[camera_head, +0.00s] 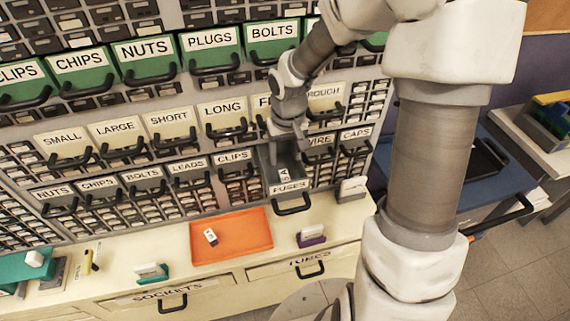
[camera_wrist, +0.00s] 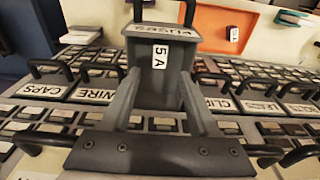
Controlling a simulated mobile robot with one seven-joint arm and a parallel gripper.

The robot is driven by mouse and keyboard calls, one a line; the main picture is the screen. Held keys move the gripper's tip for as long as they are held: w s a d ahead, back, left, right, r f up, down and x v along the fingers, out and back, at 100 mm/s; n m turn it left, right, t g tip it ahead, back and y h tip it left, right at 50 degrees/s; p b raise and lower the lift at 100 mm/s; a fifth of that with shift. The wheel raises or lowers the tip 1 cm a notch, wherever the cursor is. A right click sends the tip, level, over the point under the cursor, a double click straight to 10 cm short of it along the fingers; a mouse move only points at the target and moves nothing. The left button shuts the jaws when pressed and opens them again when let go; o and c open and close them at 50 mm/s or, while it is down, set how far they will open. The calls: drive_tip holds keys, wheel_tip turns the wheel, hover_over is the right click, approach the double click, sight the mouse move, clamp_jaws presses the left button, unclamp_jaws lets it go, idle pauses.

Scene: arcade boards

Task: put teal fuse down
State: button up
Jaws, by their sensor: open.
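The grey FUSES drawer (camera_head: 291,187) is pulled out from the cabinet, below my gripper (camera_head: 287,150). The drawer also shows in the wrist view (camera_wrist: 196,41), with a white 5 A label (camera_wrist: 160,57) inside it. My gripper's two grey fingers (camera_wrist: 160,98) are spread apart and point down into the drawer. I see nothing held between them. I cannot make out a teal fuse in either view; part of the drawer's inside is hidden by the fingers.
An orange tray (camera_head: 240,247) on the counter holds a small white piece (camera_head: 210,237). A teal-based holder (camera_head: 151,276) and a purple-based holder (camera_head: 311,240) stand beside it. Closed drawers with protruding black handles, such as CLIPS (camera_head: 236,158) and WIRE (camera_head: 318,144), flank the open one.

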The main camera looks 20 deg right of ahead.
wheel_tip(320, 180, up, 2)
drive_tip(key=shift+s+r, duration=0.15)
drive_tip(key=shift+r, duration=0.1)
drive_tip(key=shift+s, duration=0.1)
idle(0.4)
